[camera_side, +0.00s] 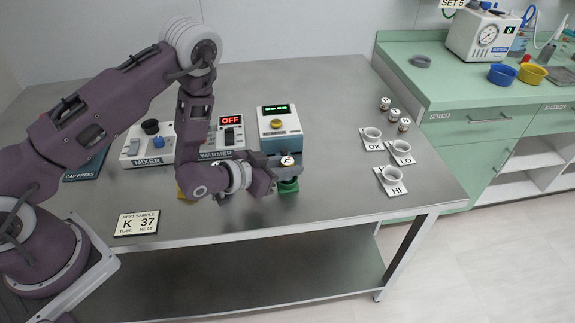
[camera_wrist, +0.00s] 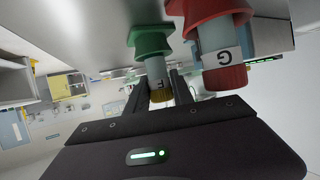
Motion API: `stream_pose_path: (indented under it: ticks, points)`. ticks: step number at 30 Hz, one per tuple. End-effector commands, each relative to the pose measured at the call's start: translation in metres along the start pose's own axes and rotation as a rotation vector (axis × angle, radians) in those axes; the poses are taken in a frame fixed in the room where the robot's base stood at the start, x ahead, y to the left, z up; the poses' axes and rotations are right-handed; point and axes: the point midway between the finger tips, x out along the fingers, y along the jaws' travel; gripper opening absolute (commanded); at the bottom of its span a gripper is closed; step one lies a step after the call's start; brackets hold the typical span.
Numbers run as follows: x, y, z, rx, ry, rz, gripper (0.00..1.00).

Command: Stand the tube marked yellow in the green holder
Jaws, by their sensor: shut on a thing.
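In the wrist view, the tube (camera_wrist: 156,72) is between the fingers (camera_wrist: 160,93) and has a white label, perhaps reading F. The picture is turned over, so the cap points down. The green holder (camera_wrist: 151,42) is at the tube's far end; the tube lines up with it and its lower end appears in the opening. How deep it sits is hidden. In the side view the green holder (camera_side: 288,187) is just below my gripper.
A red holder (camera_wrist: 206,14) with a red-capped tube marked G (camera_wrist: 221,62) stands close beside. Behind are the mixer (camera_side: 148,148), the warmer (camera_side: 222,140) reading OFF and a blue device (camera_side: 279,125). Cups on cards marked OK, LO and HI (camera_side: 397,190) are at right.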

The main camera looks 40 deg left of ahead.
Motion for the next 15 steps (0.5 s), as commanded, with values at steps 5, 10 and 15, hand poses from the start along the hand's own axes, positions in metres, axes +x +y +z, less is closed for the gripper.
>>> stream_pose_path:
  ticks: [5, 10, 15]
  points:
    - [0.0014, -0.0001, 0.0027, 0.000, 0.001, 0.000, 0.00]
    - [0.0029, -0.0001, 0.0059, 0.000, 0.001, 0.000, 0.00]
    - [0.0042, -0.0001, 0.0092, 0.000, 0.001, 0.000, 0.00]
